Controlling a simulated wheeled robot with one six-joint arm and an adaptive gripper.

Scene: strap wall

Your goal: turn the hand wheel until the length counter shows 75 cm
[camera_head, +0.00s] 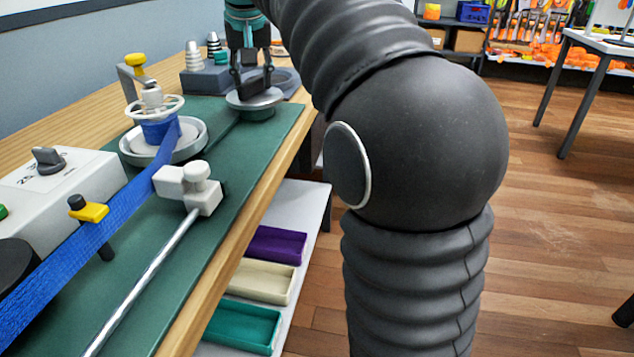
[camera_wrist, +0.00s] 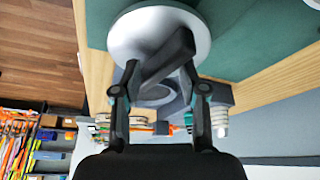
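A grey disc (camera_head: 238,101) with a black bar handle on top, which looks like the hand wheel, sits at the far end of the green mat. In the wrist view the disc (camera_wrist: 117,38) fills the top middle, and its bar runs diagonally between my fingers. My gripper (camera_head: 252,82) is over this bar; in the wrist view my gripper (camera_wrist: 160,70) has its fingers spread on either side. I see gaps beside the bar; contact is unclear. A blue strap (camera_head: 92,235) runs from a reel (camera_head: 166,150). No counter reading is visible.
A white box (camera_head: 60,195) with a dark knob, a yellow-handled clamp (camera_head: 92,211) and a metal rod (camera_head: 145,280) with a white block are on the bench. Grey stepped weights (camera_head: 194,56) stand behind. Coloured trays (camera_head: 272,246) lie on a shelf below.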

